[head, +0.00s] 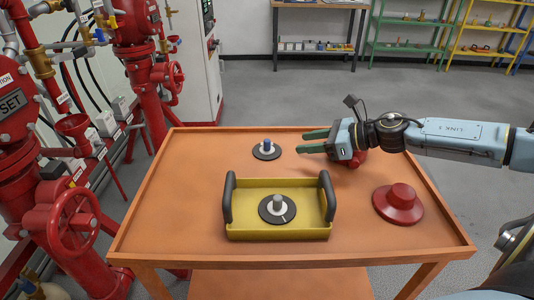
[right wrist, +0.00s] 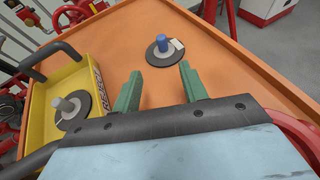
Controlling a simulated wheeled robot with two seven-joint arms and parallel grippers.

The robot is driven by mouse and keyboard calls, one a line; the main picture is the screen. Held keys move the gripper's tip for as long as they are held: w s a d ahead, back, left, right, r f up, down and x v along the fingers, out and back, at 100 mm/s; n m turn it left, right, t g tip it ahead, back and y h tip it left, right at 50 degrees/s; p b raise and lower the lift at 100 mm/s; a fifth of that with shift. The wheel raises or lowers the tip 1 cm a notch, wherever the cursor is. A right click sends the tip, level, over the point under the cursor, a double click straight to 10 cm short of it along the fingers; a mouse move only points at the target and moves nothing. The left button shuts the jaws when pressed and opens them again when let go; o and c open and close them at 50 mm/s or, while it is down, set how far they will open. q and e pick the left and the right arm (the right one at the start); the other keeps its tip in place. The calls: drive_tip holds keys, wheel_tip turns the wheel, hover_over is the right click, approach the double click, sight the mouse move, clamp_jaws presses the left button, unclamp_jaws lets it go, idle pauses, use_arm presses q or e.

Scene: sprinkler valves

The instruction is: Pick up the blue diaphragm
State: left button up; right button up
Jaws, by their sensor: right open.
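The blue diaphragm (head: 267,150) is a black disc with a blue knob, lying flat on the orange table left of my right gripper. It also shows in the right wrist view (right wrist: 162,50), beyond the fingertips, with a small pale tag on its disc. My right gripper (head: 313,141) is open and empty, its green fingers pointing left toward the diaphragm, apart from it. In the right wrist view the two fingers (right wrist: 160,74) stand apart with bare table between them. My left gripper is in neither view.
A yellow tray (head: 278,233) with black handles holds a grey-knobbed black disc (head: 277,208). A red flanged cap (head: 399,203) lies at the table's right; another red part is mostly hidden behind my right gripper. Red pipes and valves (head: 70,220) stand left of the table.

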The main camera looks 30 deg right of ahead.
sight(272, 152)
drive_tip(key=shift+w+a+f, duration=0.1)
drive_tip(key=shift+w+a, duration=0.05)
drive_tip(key=shift+w, duration=0.1)
drive_tip(key=shift+x, duration=1.55)
drive_tip(key=shift+p+x, duration=0.3)
drive_tip(key=shift+x, duration=0.75)
drive_tip(key=shift+w+a, duration=0.25)
drive_tip(key=shift+w, duration=0.2)
drive_tip(key=x, duration=0.3)
drive_tip(key=shift+w, duration=0.25)
drive_tip(key=shift+w+a+f, duration=0.2)
drive_tip(key=shift+w+a, duration=0.05)
drive_tip(key=shift+w, duration=0.15)
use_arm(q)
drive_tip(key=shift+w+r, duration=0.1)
use_arm(e)
drive_tip(key=shift+c, duration=0.4)
clamp_jaws()
